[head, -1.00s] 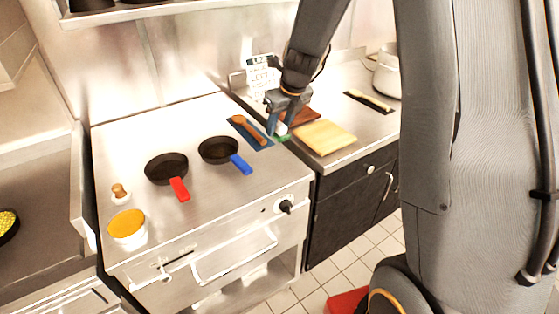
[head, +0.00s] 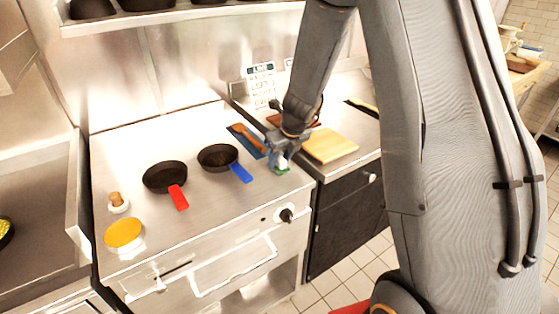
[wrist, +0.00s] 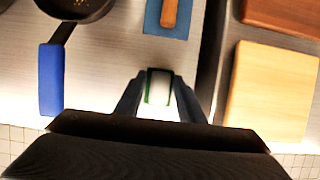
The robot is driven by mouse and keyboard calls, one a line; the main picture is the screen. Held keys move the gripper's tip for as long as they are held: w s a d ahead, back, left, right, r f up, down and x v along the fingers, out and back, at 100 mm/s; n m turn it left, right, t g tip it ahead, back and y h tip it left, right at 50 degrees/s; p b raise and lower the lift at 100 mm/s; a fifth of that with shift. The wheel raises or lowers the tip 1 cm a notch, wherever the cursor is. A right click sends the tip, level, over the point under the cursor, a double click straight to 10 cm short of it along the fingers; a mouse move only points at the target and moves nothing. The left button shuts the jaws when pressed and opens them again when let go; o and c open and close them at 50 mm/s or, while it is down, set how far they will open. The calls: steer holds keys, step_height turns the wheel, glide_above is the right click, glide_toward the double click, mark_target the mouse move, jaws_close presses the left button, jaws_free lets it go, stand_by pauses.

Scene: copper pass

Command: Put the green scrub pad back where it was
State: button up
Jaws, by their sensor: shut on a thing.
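The green scrub pad (head: 282,171) shows only as a small patch of green under my gripper (head: 282,163) in the head view. In the wrist view green edges of the pad (wrist: 148,88) show around a white block between the fingers of my gripper (wrist: 158,100), which is shut on it. The gripper is over the right part of the steel top, near its front right corner, to the right of the blue-handled pan (head: 218,157). Whether the pad touches the surface cannot be told.
A blue mat (wrist: 168,30) with a wooden-handled tool (head: 249,138) lies behind my gripper. A light cutting board (head: 330,146) and a brown board (wrist: 283,15) are on the counter to the right, across a gap. A red-handled pan (head: 165,177) and a yellow-topped tub (head: 123,233) stand left.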

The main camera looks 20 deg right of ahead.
steer(key=shift+f, duration=0.15)
steer(key=o, duration=0.9)
steer(key=shift+o, duration=0.2)
steer(key=v, duration=1.2)
steer(key=s+n+g, duration=0.1)
steer(key=s+n, duration=0.9)
steer(key=n, duration=0.6)
steer(key=s+a+n+g+h+p, duration=0.1)
steer(key=s+n, duration=0.9)
steer(key=n, duration=0.6)
steer(key=shift+s+a+f, duration=0.25)
steer(key=shift+s+f, duration=0.05)
steer(key=shift+s, duration=0.1)
